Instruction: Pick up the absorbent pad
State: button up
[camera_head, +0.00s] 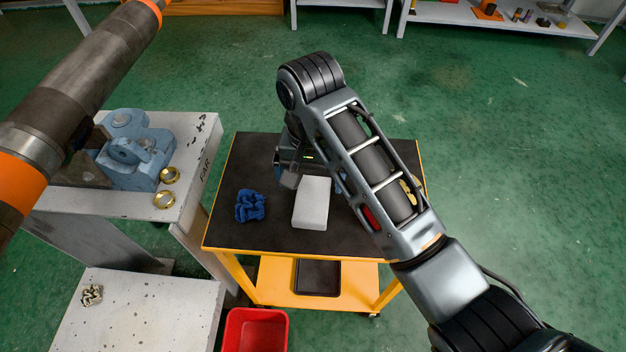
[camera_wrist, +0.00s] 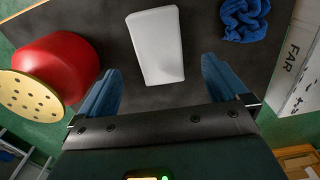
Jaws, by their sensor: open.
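The absorbent pad appears to be the white rectangular block (camera_head: 311,203) lying flat on the dark top of the yellow cart (camera_head: 270,238). In the wrist view, the pad (camera_wrist: 157,45) lies just beyond the fingertips, roughly centred between them. My gripper (camera_wrist: 162,84) is open and empty, with its two blue fingers spread wider than the pad. In the head view, my gripper (camera_head: 290,178) is beside the pad's far-left end, partly hidden by my arm. I cannot tell its exact height above the cart top.
A crumpled blue cloth (camera_head: 251,206) lies left of the pad. A red tool with a yellow perforated disc (camera_wrist: 58,68) lies on the other side. A grey bench with a blue vise (camera_head: 135,150) and brass rings stands left. A red bin (camera_head: 256,330) is in front.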

aim_at(312, 198)
jog(key=shift+w+f, duration=0.1)
jog(key=shift+w, duration=0.2)
jog(key=shift+w+f, duration=0.1)
jog(key=shift+f, duration=0.2)
jog(key=shift+d+f, duration=0.15)
jog(key=shift+f, duration=3.3)
jog(key=c, duration=1)
